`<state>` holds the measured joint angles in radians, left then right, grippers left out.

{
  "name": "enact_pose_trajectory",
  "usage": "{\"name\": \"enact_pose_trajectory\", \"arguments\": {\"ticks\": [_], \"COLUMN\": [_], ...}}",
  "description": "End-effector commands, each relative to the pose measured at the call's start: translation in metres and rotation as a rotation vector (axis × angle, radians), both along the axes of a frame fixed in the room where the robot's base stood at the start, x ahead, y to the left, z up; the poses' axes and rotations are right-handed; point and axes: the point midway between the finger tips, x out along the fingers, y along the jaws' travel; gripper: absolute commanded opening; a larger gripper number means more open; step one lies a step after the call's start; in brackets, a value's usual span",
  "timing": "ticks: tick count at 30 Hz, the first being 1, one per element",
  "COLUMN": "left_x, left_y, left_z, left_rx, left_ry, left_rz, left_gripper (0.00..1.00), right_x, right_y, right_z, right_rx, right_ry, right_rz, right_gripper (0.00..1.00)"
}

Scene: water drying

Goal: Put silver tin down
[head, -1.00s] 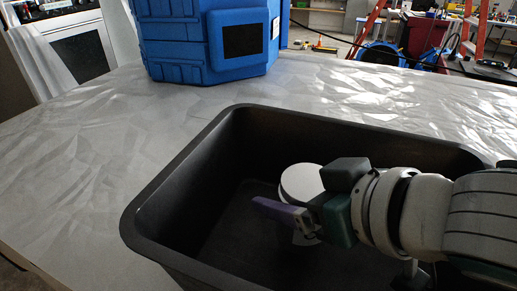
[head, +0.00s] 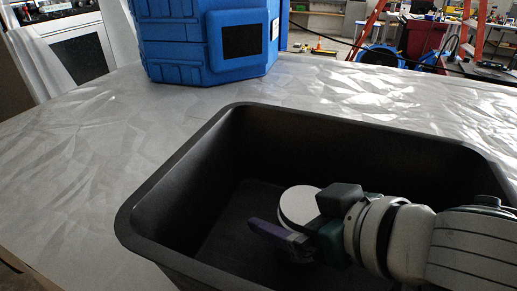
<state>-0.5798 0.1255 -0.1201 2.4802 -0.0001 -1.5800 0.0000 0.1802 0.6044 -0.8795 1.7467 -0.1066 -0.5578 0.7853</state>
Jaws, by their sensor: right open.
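The silver tin (head: 297,205) shows as a pale round lid inside the dark grey bin (head: 172,187). Its lower part is hidden behind my right gripper, so I cannot tell whether it touches the bin floor. My right gripper (head: 277,234) reaches into the bin from the right, with a purple finger in front of the tin. It is open and beside the tin; the far finger is hidden. My left gripper is not in view.
The bin stands on a pale, creased table (head: 90,170). A blue case (head: 205,45) stands behind it on the table. The table left of the bin is clear. The bin's left floor looks empty.

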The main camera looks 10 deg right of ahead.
Motion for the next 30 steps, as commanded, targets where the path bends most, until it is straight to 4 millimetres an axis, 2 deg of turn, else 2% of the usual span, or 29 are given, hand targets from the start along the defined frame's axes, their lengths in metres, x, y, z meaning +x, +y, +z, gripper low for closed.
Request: {"name": "enact_pose_trajectory", "arguments": {"ticks": [15,30], "left_x": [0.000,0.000], "left_y": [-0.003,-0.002], "left_z": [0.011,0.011], "left_rx": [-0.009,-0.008], "left_ry": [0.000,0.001], "left_rz": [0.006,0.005], "left_gripper": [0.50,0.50], "right_x": [-0.052,-0.055], "right_y": [-0.024,-0.026], "right_z": [0.039,0.042], "right_rx": [-0.001,-0.001], "right_ry": [0.002,0.000], "right_rz": [-0.001,-0.001], "right_gripper": [1.00,1.00]}}
